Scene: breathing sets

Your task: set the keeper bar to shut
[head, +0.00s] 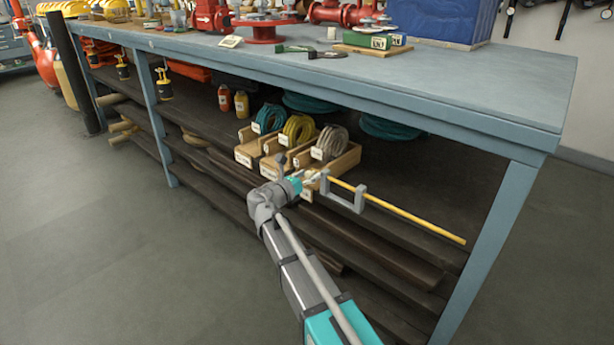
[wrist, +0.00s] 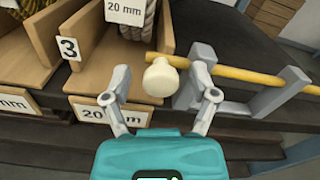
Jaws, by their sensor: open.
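The keeper bar is a long yellow rod (head: 405,213) along the front of the shelf under the bench, held in a grey bracket (head: 358,200). In the wrist view the yellow rod (wrist: 235,75) runs through the grey bracket (wrist: 275,98) and ends at the left near a pale round knob (wrist: 160,78). My gripper (head: 315,178) is at the rod's left end. In the wrist view my open gripper (wrist: 165,88) has its fingers on either side of the knob. Whether either finger touches it, I cannot tell.
Wooden bins with coiled rope stand behind; the nearest bin (wrist: 105,60) carries a "20 mm" label, close to my left finger. The blue bench frame and its right leg (head: 490,245) bound the shelf. The floor (head: 130,260) in front is clear.

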